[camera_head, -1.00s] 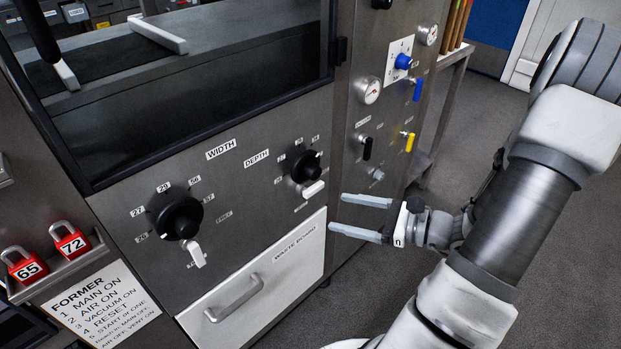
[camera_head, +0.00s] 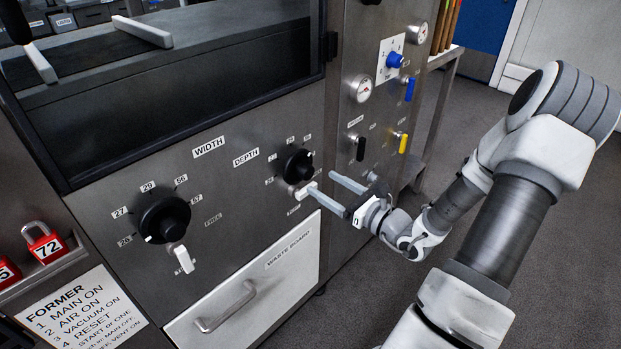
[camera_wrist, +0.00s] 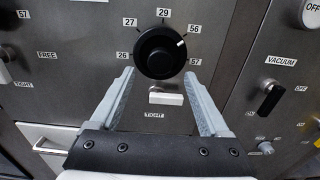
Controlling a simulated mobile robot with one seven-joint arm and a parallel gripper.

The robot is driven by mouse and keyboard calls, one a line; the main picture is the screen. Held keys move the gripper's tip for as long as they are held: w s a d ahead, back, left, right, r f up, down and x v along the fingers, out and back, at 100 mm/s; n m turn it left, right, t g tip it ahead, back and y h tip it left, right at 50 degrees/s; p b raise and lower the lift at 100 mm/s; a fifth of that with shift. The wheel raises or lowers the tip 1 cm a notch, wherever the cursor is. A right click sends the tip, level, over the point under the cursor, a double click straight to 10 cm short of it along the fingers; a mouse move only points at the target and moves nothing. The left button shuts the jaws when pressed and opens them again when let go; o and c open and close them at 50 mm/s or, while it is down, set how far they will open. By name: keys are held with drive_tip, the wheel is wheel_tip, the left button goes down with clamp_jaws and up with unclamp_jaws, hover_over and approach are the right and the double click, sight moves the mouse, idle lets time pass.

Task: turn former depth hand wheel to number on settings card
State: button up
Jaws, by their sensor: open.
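The depth hand wheel (camera_head: 298,165) is a round black knob on the grey machine panel, beside the DEPTH label (camera_head: 246,158). In the wrist view the wheel (camera_wrist: 158,50) has numbers 26, 27, 29, 56 and 57 around it. Its white mark (camera_wrist: 181,43) points between 56 and 57, nearer 56. A white lever (camera_wrist: 166,98) sits below it, above a TIGHT label (camera_wrist: 154,115). My gripper (camera_head: 322,182) is open and empty just below and right of the wheel; its fingers (camera_wrist: 159,76) flank the lever in the wrist view. Contact cannot be told. I see no settings card.
The width wheel (camera_head: 163,218) with its white lever (camera_head: 177,255) is to the left. The waste board drawer handle (camera_head: 226,306) sticks out below. A black vacuum handle (camera_wrist: 270,97) is to the right. A FORMER steps card (camera_head: 83,312) and red padlocks (camera_head: 46,245) are lower left.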

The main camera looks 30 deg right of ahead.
sight(310, 175)
drive_tip(key=x, duration=0.5)
drive_tip(key=shift+w+a+b, duration=0.15)
drive_tip(key=shift+w+b, duration=0.2)
drive_tip(key=shift+b, duration=0.05)
clamp_jaws()
